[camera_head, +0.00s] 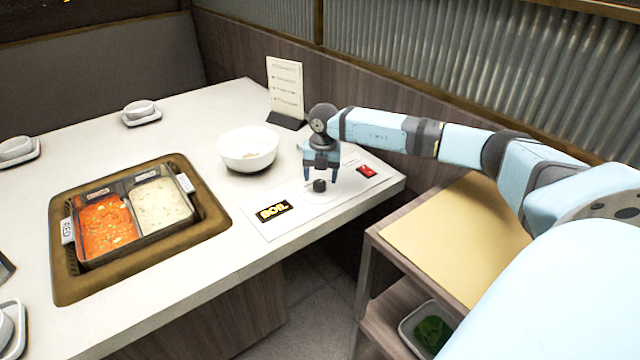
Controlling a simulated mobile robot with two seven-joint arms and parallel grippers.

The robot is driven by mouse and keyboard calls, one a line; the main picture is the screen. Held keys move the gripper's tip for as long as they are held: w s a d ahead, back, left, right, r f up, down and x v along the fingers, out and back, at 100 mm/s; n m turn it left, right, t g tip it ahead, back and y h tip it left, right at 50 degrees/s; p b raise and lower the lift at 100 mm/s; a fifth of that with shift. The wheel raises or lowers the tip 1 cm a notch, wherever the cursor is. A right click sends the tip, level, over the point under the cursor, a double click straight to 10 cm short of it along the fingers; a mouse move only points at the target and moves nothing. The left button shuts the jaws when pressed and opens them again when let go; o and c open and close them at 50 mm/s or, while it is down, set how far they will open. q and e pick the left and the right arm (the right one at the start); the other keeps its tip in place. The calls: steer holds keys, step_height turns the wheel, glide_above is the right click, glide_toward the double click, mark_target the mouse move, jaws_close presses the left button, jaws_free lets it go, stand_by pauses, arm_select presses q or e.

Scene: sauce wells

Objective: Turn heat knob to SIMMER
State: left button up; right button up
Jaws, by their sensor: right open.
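The heat knob (319,186) is a small dark knob on a white control panel (290,223) at the table's right front part. The knob's pointer is too small to read. My left gripper is out of view.
A two-part hot pot (139,240) with red and pale broth sits sunk in the table (130,325) at left. A white bowl (248,146) and a menu stand (286,88) are behind the panel. A side shelf (455,225) is at right, below my right arm.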

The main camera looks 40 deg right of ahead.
steer(key=shift+f, duration=1.2)
steer(key=shift+a, duration=0.1)
steer(key=c, duration=0.9)
steer(key=shift+r+n, duration=0.1)
steer(key=shift+n, duration=0.3)
steer(key=n+p, duration=0.1)
steer(key=n, duration=0.2)
steer(key=shift+w+n+p, duration=0.1)
steer(key=shift+n+p, duration=0.3)
steer(key=n+p, duration=0.1)
steer(key=n, duration=0.4)
